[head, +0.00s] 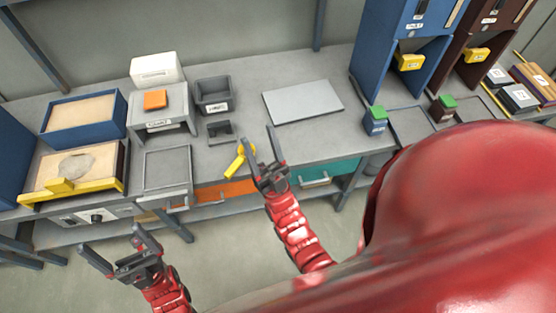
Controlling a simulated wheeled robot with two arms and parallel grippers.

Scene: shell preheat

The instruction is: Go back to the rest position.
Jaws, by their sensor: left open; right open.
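My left gripper (118,250) is open and empty at the lower left, over the floor in front of the workbench. My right gripper (258,148) is open near the bench's front edge, with its fingers pointing up the picture over the bench top. A yellow object (234,163) shows right beside its left finger; I cannot tell whether they touch. My red body hides the lower right of the view.
The grey bench (335,139) holds a blue sand-coloured tray (122,119), a yellow-fronted tray (123,181), a grey stand (160,119) with an orange block (154,99), a dark bin (213,95) and a flat grey plate (303,101). Blue (385,50) and dark red machines stand right. Floor in front is clear.

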